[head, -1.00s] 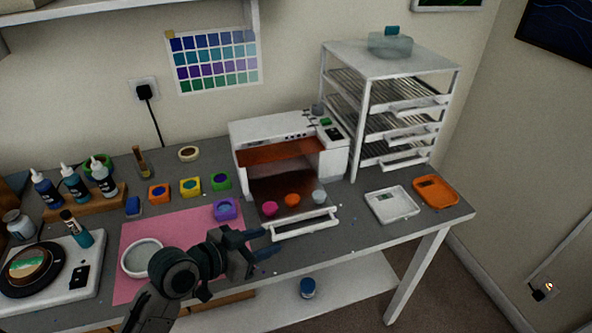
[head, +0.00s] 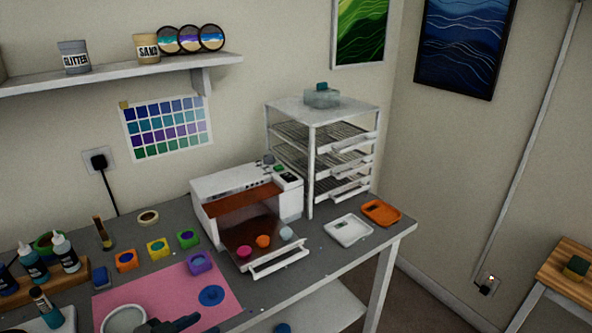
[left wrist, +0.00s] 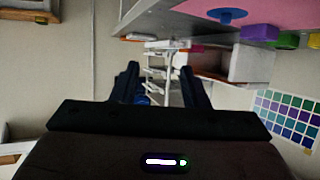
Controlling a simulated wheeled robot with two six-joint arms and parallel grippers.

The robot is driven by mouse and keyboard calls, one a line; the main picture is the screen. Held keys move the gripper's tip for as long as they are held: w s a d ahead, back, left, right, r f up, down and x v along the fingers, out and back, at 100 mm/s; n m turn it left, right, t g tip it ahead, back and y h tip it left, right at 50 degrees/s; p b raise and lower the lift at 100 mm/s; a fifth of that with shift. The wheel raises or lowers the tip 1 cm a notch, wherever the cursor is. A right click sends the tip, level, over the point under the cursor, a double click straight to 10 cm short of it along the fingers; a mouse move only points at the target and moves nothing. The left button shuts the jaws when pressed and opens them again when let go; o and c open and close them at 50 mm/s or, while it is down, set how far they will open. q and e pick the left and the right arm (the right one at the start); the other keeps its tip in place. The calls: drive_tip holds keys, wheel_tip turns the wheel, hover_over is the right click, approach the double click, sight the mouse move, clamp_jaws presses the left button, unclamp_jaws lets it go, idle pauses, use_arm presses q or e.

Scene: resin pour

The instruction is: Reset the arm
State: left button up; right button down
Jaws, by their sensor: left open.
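My left gripper (head: 178,324) shows at the bottom edge of the head view, beside the pale round cup (head: 124,320) on the pink mat. Only its dark fingers show there. In the left wrist view the two fingers (left wrist: 160,75) are spread apart with nothing between them. A round blue piece (head: 211,295) lies on the pink mat (head: 160,290), to the right of the gripper and apart from it. It also shows at the top of the left wrist view (left wrist: 227,15). My right gripper is not in view.
A white oven (head: 215,190) stands open, with pink, orange and pale pieces on its tray. Colored molds (head: 158,248) line the mat's back edge. A white rack (head: 312,160) and white (head: 348,229) and orange (head: 381,213) trays stand right. A wooden stool (head: 570,270) is at far right.

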use_arm(q)
drive_tip(key=s+a+f+n+g+y, duration=0.3)
drive_tip(key=s+a+f+g+y, duration=0.1)
drive_tip(key=s+f, duration=0.5)
drive_tip(key=s+a+f+n+g+y, duration=0.35)
drive_tip(key=s+f, duration=0.25)
drive_tip(key=s, duration=0.4)
drive_tip(key=a+f+g, duration=0.2)
drive_tip(key=a+f, duration=0.1)
drive_tip(key=f, duration=2.8)
drive_tip(key=s+a+f, duration=0.1)
drive_tip(key=s+f, duration=1.7)
drive_tip(key=s, duration=0.1)
drive_tip(key=shift+a, duration=0.25)
